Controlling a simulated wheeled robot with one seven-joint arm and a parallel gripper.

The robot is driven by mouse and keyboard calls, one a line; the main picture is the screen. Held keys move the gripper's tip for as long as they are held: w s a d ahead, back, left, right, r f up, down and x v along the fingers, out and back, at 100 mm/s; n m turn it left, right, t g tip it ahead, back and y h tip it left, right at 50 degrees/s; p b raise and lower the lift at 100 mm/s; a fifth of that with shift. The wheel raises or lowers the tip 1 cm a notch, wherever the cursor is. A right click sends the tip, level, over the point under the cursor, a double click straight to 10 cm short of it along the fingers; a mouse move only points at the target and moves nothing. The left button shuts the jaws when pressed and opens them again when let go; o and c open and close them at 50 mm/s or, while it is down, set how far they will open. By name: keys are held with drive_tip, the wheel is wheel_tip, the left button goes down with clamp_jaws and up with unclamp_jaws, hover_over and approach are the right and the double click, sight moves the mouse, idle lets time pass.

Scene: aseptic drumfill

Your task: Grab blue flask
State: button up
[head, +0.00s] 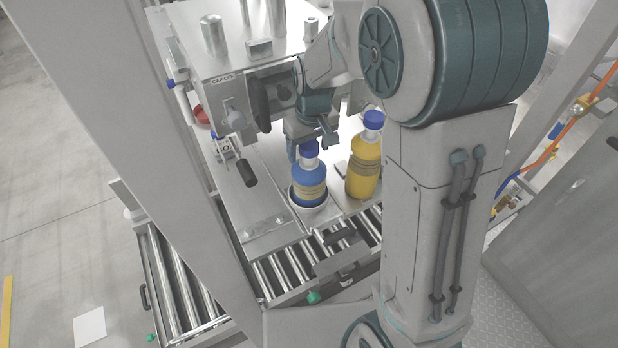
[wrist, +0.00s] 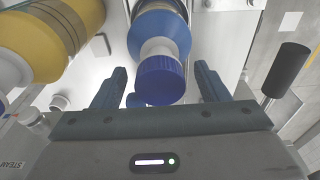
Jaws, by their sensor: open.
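My gripper (wrist: 162,84) is open, one finger on each side of the cap, with gaps showing.
A yellow flask (head: 364,165) with a blue cap stands close to the right of the blue one. The machine block (head: 215,60) rises behind. A black handle (head: 247,173) sticks out at left. A roller conveyor (head: 285,268) lies in front.

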clamp_jaws()
drive_tip(key=shift+r, duration=0.1)
drive_tip(key=shift+r, duration=0.1)
